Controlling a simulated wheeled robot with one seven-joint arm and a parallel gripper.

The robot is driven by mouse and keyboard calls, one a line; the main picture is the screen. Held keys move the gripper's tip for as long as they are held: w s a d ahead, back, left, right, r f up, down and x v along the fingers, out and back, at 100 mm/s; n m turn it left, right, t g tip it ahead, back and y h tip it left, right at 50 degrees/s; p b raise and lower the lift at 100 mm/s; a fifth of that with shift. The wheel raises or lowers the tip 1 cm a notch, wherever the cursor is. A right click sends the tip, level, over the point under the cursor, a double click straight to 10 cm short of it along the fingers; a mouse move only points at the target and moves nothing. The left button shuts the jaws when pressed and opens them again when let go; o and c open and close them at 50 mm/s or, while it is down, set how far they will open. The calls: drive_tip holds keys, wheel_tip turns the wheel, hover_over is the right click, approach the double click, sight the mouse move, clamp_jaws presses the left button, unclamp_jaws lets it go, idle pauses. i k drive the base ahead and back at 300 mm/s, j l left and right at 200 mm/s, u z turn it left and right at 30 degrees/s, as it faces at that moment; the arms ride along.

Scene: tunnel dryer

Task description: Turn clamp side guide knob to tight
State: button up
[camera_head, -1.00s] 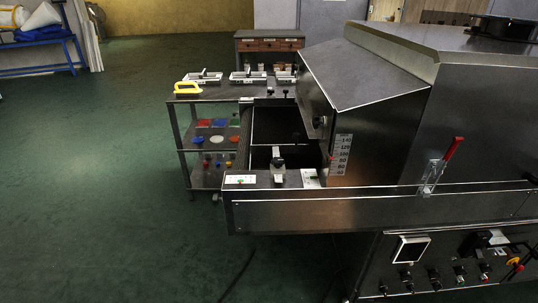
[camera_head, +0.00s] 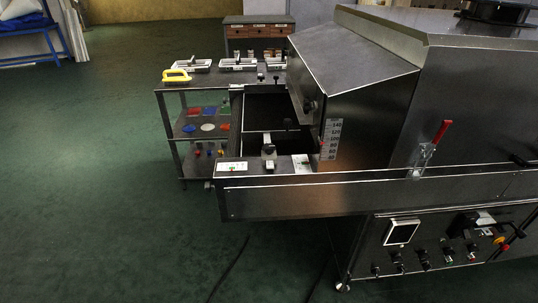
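A small black knob (camera_head: 268,150) stands on a light metal block at the near side of the dryer's infeed opening, just behind the front rail. I take it to be the side guide clamp knob, but it is too small to tell whether it is tight or loose. Another dark knob (camera_head: 308,107) sits on the end face of the metal hood, beside a height scale (camera_head: 330,139). My gripper is not in view.
The steel dryer (camera_head: 380,190) fills the right side, with a red-handled lever (camera_head: 441,132) and a control panel (camera_head: 440,245). A shelf cart (camera_head: 168,128) with trays and a yellow-handled tool (camera_head: 176,76) stands behind the infeed end. The green floor (camera_head: 90,200) at left is clear.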

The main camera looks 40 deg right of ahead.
sight(270, 148)
drive_tip(key=i+l+u, duration=0.15)
drive_tip(key=l+u, duration=0.15)
drive_tip(key=l, duration=0.15)
drive_tip(key=l+u, duration=0.25)
drive_tip(key=l, duration=0.2)
drive_tip(key=i+l+u, duration=0.1)
drive_tip(key=l+u, duration=0.2)
drive_tip(key=l, duration=0.2)
